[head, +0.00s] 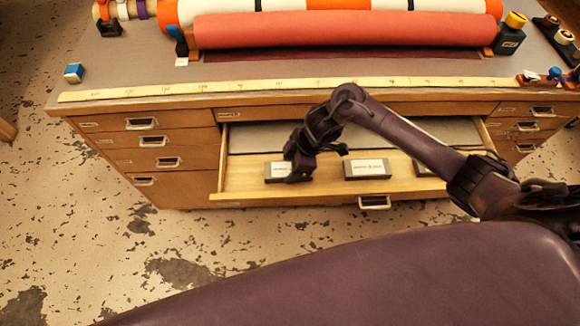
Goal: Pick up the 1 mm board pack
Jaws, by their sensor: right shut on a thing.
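An open drawer (240,187) under the bench holds small grey board packs with white labels. The labels are too small to read, so I cannot tell which says 1 mm. My right gripper (297,176) is shut on the left pack (274,178), at its right side. The gripper hides part of that pack, which is in the drawer; I cannot tell whether it touches the drawer floor. A middle pack (367,170) lies to the right, apart from the gripper. Another pack (424,170) is partly hidden behind my right arm. My left gripper is not in view.
A grey sheet (255,138) lies at the drawer's back. The worktop above has a long yellow ruler (240,87) along its front edge and a red roll (330,29) behind. Closed drawers (150,141) flank the open one. The floor at left is clear.

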